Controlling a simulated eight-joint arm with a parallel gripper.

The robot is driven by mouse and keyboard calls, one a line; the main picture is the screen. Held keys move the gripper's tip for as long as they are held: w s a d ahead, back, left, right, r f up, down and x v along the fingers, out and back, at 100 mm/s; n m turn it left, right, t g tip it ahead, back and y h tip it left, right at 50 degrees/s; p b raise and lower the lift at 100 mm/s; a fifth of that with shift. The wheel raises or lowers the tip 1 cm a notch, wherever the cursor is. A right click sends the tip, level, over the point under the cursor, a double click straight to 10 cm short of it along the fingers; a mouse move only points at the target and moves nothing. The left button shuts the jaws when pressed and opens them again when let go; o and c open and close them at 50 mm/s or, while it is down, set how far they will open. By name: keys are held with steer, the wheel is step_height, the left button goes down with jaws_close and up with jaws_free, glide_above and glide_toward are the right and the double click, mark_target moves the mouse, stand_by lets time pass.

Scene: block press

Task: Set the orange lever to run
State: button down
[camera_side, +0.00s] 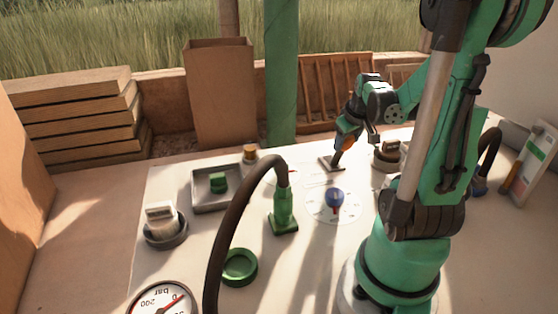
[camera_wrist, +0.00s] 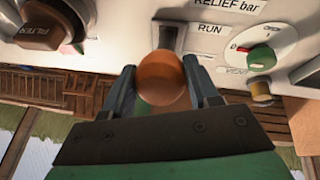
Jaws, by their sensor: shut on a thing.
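The orange lever's round knob (camera_wrist: 163,82) sits between the two fingers of my gripper (camera_wrist: 161,72) in the wrist view, and the fingers are shut on it. Its grey slotted base plate (camera_wrist: 168,36) shows just beyond the knob. The RUN label (camera_wrist: 210,30) is on the panel to the right of this plate. In the side view my gripper (camera_side: 347,141) is low over the far part of the white panel, at the lever (camera_side: 338,156), which leans up and right from its plate (camera_side: 326,164). The fingers partly hide the knob there.
In the side view, a blue knob (camera_side: 334,197) and a hose on a green fitting (camera_side: 283,212) stand nearer.

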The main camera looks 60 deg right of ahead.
steer(key=shift+s+a+f, duration=0.1)
steer(key=shift+a, duration=0.1)
steer(key=shift+c, duration=1.1)
jaws_free()
steer(key=shift+v, duration=2.8)
steer(key=w+a+n+t+y, duration=0.1)
steer(key=w+a+n, duration=0.1)
steer(key=a, duration=0.6)
steer(key=w+a+n+t+y, duration=0.1)
steer(key=w+a+n+t, duration=0.1)
steer(key=w+a, duration=0.3)
steer(key=w+a+n+t+y, duration=0.1)
steer(key=w+a, duration=0.3)
steer(key=a, duration=0.8)
steer(key=shift+w+a+r+n+t+y, duration=0.25)
steer(key=shift+a+r+n+t+y, duration=0.1)
steer(key=shift+n+y, duration=0.3)
